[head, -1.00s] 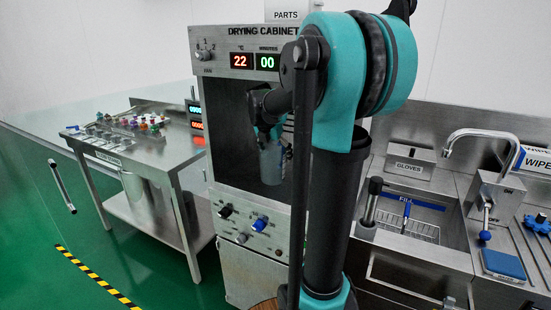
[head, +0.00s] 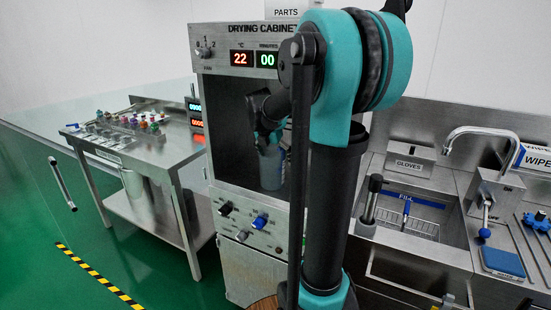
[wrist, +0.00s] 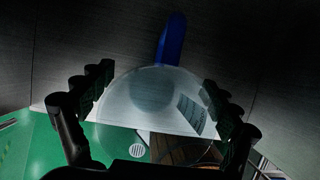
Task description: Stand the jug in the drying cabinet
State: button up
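The jug (head: 271,171) is pale and translucent and is inside the drying cabinet (head: 202,120), low in its open chamber. In the wrist view the jug (wrist: 150,90) fills the space between the fingers, with its blue handle (wrist: 172,38) pointing away. My gripper (head: 266,138) reaches into the chamber at the jug's upper part. In the wrist view my gripper (wrist: 158,80) has its dark fingers against both sides of the jug. The jug looks roughly upright. I cannot tell whether its base touches the cabinet floor.
The cabinet's control panel with knobs (head: 260,222) lies below the chamber opening. A steel table (head: 130,150) with small coloured parts stands to the left. My arm hides the cabinet's right side.

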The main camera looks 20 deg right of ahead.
jog(key=shift+o, duration=0.3)
jog(key=shift+r, duration=0.15)
jog(key=shift+r, duration=0.3)
jog(key=shift+s+a+r, duration=0.55)
jog(key=shift+a+r, duration=0.1)
jog(key=shift+r, duration=0.1)
jog(key=s+a, duration=0.7)
jog(key=s+f+m+y, duration=0.1)
jog(key=s+f+m, duration=0.7)
jog(key=m, duration=0.5)
jog(key=s+f+m+t+y, duration=0.1)
jog(key=s+f+m+y, duration=0.1)
jog(key=s+f+m, duration=0.7)
jog(key=shift+a+f+m, duration=0.25)
jog(key=shift+f+m, duration=0.55)
jog(key=shift+m, duration=1.7)
jog(key=shift+w, duration=0.1)
jog(key=shift+c, duration=0.2)
